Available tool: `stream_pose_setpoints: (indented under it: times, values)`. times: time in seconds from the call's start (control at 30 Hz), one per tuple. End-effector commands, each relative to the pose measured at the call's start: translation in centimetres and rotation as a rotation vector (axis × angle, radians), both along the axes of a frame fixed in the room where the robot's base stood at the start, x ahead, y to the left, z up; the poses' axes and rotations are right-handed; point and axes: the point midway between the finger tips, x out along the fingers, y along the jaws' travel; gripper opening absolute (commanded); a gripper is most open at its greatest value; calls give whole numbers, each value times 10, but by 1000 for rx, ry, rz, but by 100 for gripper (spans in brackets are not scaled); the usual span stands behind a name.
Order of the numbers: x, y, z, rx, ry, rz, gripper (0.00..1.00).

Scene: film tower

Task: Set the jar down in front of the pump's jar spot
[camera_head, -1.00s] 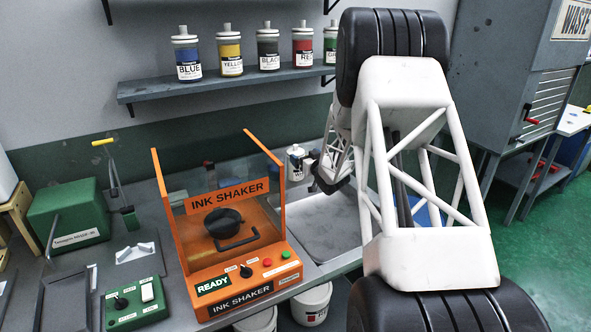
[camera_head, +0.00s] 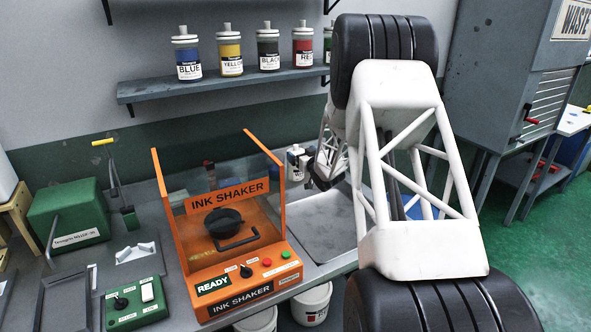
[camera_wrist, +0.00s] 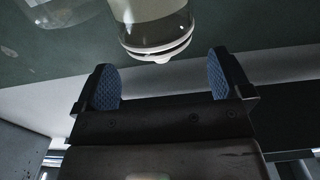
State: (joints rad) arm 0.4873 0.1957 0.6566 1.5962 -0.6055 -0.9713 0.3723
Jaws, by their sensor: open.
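A jar with a white body and a dark label (camera_head: 296,163) stands at the back of the bench, just right of the orange ink shaker. In the wrist view, the rounded end of a jar (camera_wrist: 155,35) shows beyond my fingertips, lined up roughly between them and apart from both. My gripper (camera_wrist: 165,80) is open, with blue pads and nothing between them. In the head view, my gripper (camera_head: 318,175) is small and dark, beside the jar on its right. Which spot is the pump's jar spot I cannot tell.
The orange ink shaker (camera_head: 235,283) with clear walls stands left of the jar. A metal tray (camera_head: 325,222) lies in front of my gripper. A green machine (camera_head: 65,218) and a green control box (camera_head: 135,303) sit at left. Ink jars line the wall shelf (camera_head: 220,84).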

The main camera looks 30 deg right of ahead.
Motion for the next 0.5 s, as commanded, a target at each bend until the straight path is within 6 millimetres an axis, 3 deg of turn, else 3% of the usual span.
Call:
stream_pose_setpoints:
  times: [0.27,0.5]
  values:
    - [4,0,0,0,0,0,97]
    - [25,0,-1,0,-1,1,97]
